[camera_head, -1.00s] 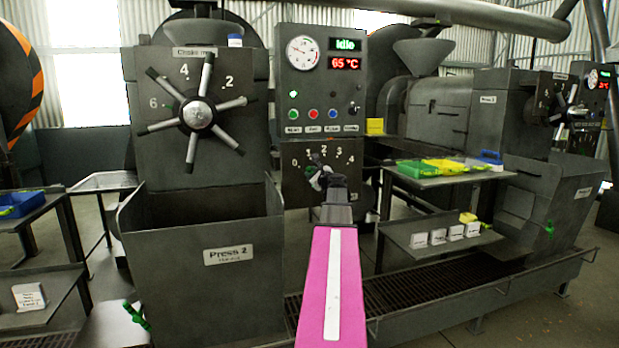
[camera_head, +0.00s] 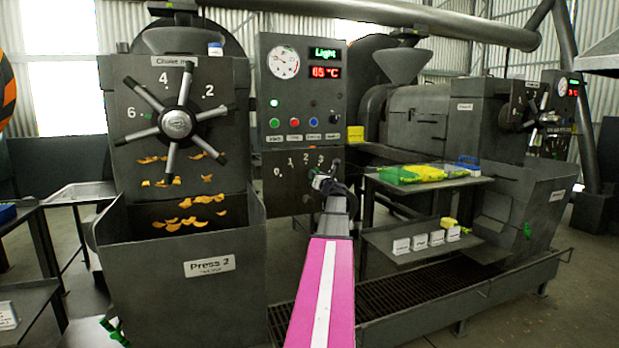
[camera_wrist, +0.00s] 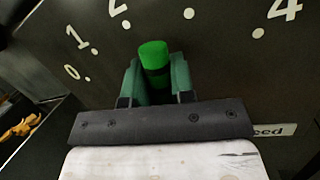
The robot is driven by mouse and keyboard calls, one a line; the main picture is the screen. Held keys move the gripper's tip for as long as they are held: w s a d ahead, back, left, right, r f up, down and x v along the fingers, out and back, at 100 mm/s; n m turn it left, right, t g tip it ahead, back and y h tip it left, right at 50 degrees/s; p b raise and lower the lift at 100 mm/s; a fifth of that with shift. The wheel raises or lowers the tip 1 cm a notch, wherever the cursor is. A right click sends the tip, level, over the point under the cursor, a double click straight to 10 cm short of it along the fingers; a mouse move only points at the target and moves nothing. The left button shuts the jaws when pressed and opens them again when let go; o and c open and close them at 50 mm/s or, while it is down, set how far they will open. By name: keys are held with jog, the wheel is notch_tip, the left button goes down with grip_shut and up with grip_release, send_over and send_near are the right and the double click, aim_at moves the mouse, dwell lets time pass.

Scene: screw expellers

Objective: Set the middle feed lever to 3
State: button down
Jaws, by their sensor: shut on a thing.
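The feed lever shows its green knob (camera_wrist: 154,62) in the wrist view, against a dark dial panel (camera_wrist: 225,60) with white numbers and dots. My gripper (camera_wrist: 157,82) is shut on this knob, one finger on each side. The numbers 0, 1, 2 and 4 are readable there. The knob lies below and between the 2 and a dot to its right. In the head view my gripper (camera_head: 322,180) is at the dial panel of Press 2, just below the 3. The lever's pivot is hidden behind my gripper.
Press 2 (camera_head: 185,290) stands left of my arm, with orange flakes (camera_head: 190,222) at its front and a spoked choke wheel (camera_head: 176,122) above. The control box (camera_head: 300,95) reads "Light".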

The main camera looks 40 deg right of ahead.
jog(key=shift+s+d+f+m+h, duration=0.1)
jog(key=shift+d+f+m+h, duration=0.1)
jog(key=shift+d+m, duration=0.3)
jog(key=shift+s+d+f+m+h, duration=0.1)
jog(key=shift+d+m+h, duration=0.1)
jog(key=shift+d+m, duration=0.3)
jog(key=shift+a, duration=0.1)
jog(key=c, duration=1)
grip_release()
jog(key=shift+o, duration=0.2)
jog(key=shift+s, duration=0.15)
jog(key=v, duration=1)
jog(key=shift+s, duration=0.3)
jog(key=shift+a+f, duration=0.1)
jog(key=shift+f, duration=0.05)
